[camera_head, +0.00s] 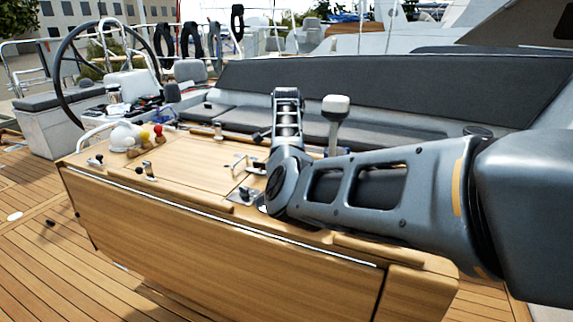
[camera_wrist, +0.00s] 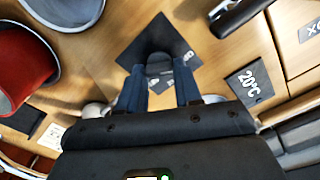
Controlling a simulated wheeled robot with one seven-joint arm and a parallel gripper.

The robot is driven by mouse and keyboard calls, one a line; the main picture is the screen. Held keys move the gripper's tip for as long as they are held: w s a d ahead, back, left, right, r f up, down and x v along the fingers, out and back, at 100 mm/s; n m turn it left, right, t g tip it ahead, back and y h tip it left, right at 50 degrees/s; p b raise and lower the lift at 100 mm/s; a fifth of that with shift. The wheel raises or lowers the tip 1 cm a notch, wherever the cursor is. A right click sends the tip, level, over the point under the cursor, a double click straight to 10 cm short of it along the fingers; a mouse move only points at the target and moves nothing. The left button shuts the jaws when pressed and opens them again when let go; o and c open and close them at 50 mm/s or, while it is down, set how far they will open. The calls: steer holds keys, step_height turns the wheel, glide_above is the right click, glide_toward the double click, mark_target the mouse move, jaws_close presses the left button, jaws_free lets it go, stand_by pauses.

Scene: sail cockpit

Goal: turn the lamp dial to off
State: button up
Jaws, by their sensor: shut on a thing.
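The lamp dial (camera_wrist: 160,64) is a small dark knob on a black square plate (camera_wrist: 180,32), set on a wooden panel in the wrist view. Pale markings show on the plate just below the knob. My gripper (camera_wrist: 160,80) has its two blue-grey fingers on either side of the knob, shut on it. Which mark the dial points at is too small to tell. In the head view my arm crosses the right half of the scene, and I cannot make out the dial or the fingertips there.
The wrist view shows a red cup-like thing (camera_wrist: 22,72), a grey-rimmed vessel (camera_wrist: 98,10), a black handle (camera_wrist: 232,16) and a "20°C" label (camera_wrist: 250,83) around the dial. The head view shows a wooden table (camera_head: 200,165), a steering wheel (camera_head: 62,75) and a grey bench (camera_head: 390,95).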

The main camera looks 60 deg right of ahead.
steer(key=shift+w+n, duration=0.1)
steer(key=shift+n, duration=0.3)
steer(key=o, duration=1)
steer(key=shift+o, duration=0.2)
step_height(320, 180, up, 8)
steer(key=shift+f+b, duration=0.1)
steer(key=shift+b, duration=0.5)
